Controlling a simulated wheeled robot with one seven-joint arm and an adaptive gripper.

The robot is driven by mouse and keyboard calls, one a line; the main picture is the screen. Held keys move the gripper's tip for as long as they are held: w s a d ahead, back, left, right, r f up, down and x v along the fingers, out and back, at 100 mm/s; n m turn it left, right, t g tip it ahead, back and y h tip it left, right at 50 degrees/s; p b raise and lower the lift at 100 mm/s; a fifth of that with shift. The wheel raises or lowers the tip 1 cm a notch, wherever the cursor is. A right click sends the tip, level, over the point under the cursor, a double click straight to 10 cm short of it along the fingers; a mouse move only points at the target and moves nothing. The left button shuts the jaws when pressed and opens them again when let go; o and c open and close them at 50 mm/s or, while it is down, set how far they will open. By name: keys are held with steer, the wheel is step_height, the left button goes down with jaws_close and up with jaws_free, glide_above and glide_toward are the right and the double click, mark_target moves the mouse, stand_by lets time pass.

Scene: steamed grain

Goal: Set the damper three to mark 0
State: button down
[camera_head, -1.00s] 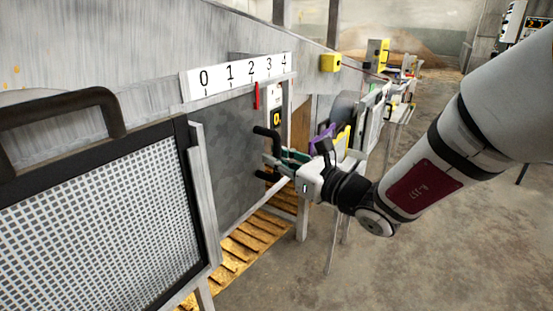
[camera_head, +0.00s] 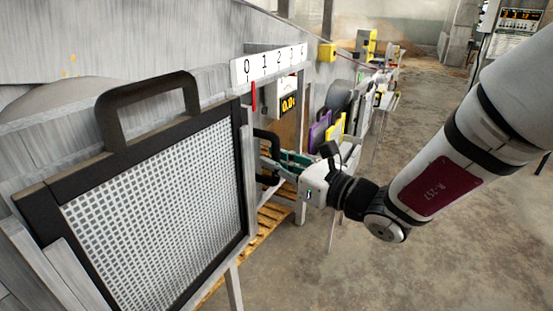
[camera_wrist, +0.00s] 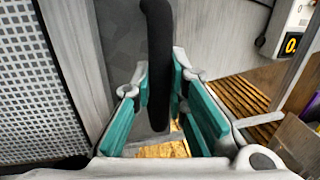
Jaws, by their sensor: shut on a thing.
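A sliding grey damper plate carries a black handle (camera_head: 268,136), and a red pointer (camera_head: 253,96) hangs below a white scale (camera_head: 270,63) marked from 0 upward. The pointer is at the left end, close to the 0 mark and slightly right of it. No number naming the damper is legible. My gripper (camera_head: 276,165) is shut on the handle. In the wrist view the dark handle bar (camera_wrist: 158,60) stands between my gripper's teal pads (camera_wrist: 160,105). Most of the plate is hidden behind the framed mesh panel.
The black-framed mesh panel (camera_head: 160,195) with its own handle (camera_head: 150,105) stands close on the left. Slatted wood (camera_head: 272,222) lies below. Purple and yellow panels are behind my gripper. The floor at right is open.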

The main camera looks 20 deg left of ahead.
steer(key=c, duration=1.6)
jaws_free()
steer(key=shift+s, duration=0.35)
steer(key=shift+w, duration=0.1)
steer(key=shift+d, duration=0.35)
steer(key=v, duration=1.1)
steer(key=shift+d, duration=0.1)
